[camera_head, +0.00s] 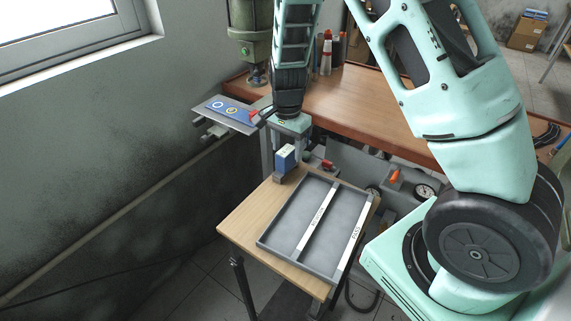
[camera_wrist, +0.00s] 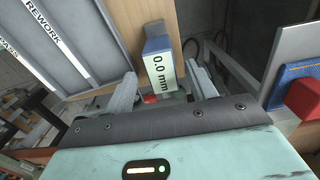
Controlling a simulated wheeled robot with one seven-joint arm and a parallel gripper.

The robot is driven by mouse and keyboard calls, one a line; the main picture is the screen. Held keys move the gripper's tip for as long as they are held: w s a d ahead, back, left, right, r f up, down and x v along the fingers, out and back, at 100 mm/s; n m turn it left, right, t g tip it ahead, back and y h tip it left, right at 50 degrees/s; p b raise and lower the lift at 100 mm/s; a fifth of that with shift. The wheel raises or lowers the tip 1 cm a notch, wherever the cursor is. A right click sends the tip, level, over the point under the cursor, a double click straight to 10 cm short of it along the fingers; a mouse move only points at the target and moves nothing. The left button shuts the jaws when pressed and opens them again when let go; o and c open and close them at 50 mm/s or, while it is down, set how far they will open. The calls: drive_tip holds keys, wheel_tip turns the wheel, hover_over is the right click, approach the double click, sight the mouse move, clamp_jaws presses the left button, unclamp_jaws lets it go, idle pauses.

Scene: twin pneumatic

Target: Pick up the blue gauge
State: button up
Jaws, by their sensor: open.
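The blue gauge (camera_head: 287,157) is a small upright block near the back corner of the small wooden table, beyond the tray. In the wrist view the gauge (camera_wrist: 160,68) has a blue top end and a pale face reading "0.0 mm". My gripper (camera_head: 286,149) points down over it, with its fingers apart. In the wrist view the fingers of my gripper (camera_wrist: 162,82) stand on either side of the gauge. A gap shows on the right; on the left, I cannot tell if the finger touches it.
A grey two-compartment tray (camera_head: 262,240), labelled REWORK and PASS, lies empty on the small wooden table (camera_head: 238,222).

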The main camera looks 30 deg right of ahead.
sight(286, 165)
drive_tip(key=shift+a+f+p, duration=0.1)
drive_tip(key=shift+f+p, duration=0.7)
drive_tip(key=shift+f, duration=2.65)
drive_tip(key=shift+c, duration=0.3)
drive_tip(key=shift+w, duration=0.1)
clamp_jaws()
